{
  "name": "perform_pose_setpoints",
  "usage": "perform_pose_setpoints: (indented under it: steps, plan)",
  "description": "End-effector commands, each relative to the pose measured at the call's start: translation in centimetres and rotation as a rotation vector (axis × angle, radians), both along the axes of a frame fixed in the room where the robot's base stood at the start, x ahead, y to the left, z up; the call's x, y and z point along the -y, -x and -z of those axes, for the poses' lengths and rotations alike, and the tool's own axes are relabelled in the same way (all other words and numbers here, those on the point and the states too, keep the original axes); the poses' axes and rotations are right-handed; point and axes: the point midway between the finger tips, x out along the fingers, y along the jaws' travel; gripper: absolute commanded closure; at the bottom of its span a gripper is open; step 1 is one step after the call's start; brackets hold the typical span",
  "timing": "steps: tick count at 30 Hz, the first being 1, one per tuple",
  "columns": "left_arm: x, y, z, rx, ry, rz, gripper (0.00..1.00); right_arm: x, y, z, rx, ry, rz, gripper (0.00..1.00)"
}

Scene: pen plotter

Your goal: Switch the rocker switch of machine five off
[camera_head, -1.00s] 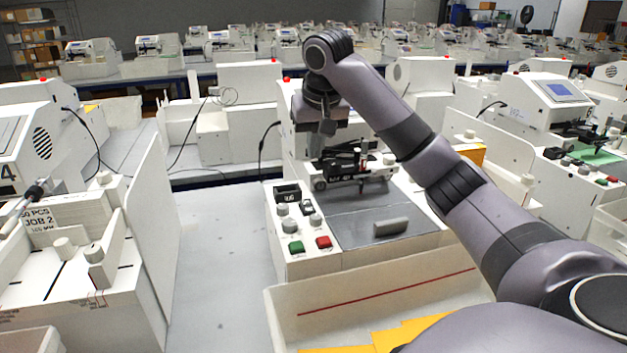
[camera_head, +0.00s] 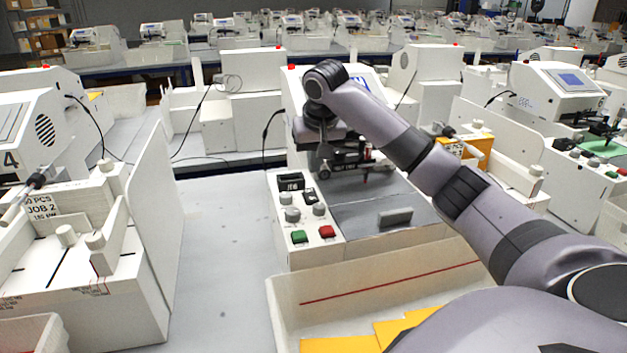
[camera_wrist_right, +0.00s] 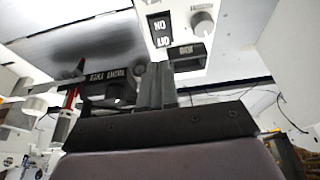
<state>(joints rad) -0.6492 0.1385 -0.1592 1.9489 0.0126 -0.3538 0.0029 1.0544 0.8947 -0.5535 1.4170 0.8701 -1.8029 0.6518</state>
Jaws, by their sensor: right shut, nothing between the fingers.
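The machine in the middle, whose number I cannot see, has a white control panel (camera_head: 312,257) at its front left. A small black rocker switch (camera_head: 310,195) sits on it beside a black counter (camera_head: 290,183). In the right wrist view the rocker switch (camera_wrist_right: 160,31) is near the top centre, with the black counter (camera_wrist_right: 187,54) by the fingers. My right gripper (camera_wrist_right: 156,72) is shut and empty, apart from the switch. In the head view it points down behind the panel, its tips hard to make out. My left gripper is not in view.
Knobs, a green button (camera_head: 299,236) and a red button (camera_head: 326,231) crowd the panel. The pen carriage (camera_head: 350,163) is close to my right gripper. A white bin (camera_head: 400,286) with yellow sheets stands in front. Machine four (camera_head: 85,265) is at left, with bare table between.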

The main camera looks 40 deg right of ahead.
Motion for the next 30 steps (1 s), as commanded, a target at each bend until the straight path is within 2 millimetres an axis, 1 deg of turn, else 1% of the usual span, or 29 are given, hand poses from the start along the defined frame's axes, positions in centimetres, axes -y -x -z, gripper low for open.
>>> perform_pose_setpoints:
  steps: [1, 6, 12, 23, 27, 30]
  plan:
    - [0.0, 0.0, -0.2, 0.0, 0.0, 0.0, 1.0, 0.2, -0.3, 1.0, -0.005, 0.001, 0.001, 1.0]
    - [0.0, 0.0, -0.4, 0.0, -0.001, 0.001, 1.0, 0.5, -0.8, 3.8, -0.004, 0.001, 0.001, 1.0]
    - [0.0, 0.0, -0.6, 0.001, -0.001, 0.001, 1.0, 0.6, -1.0, 5.4, -0.002, 0.001, 0.002, 1.0]
    - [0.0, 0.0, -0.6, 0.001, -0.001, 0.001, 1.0, 0.6, -1.1, 5.7, 0.001, 0.001, 0.001, 1.0]
    - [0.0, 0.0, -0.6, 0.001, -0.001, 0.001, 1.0, 0.8, -1.4, 6.3, 0.0, 0.0, 0.001, 1.0]
    - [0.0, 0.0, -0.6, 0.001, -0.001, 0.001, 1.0, 0.8, -1.4, 6.2, 0.0, 0.001, 0.0, 1.0]
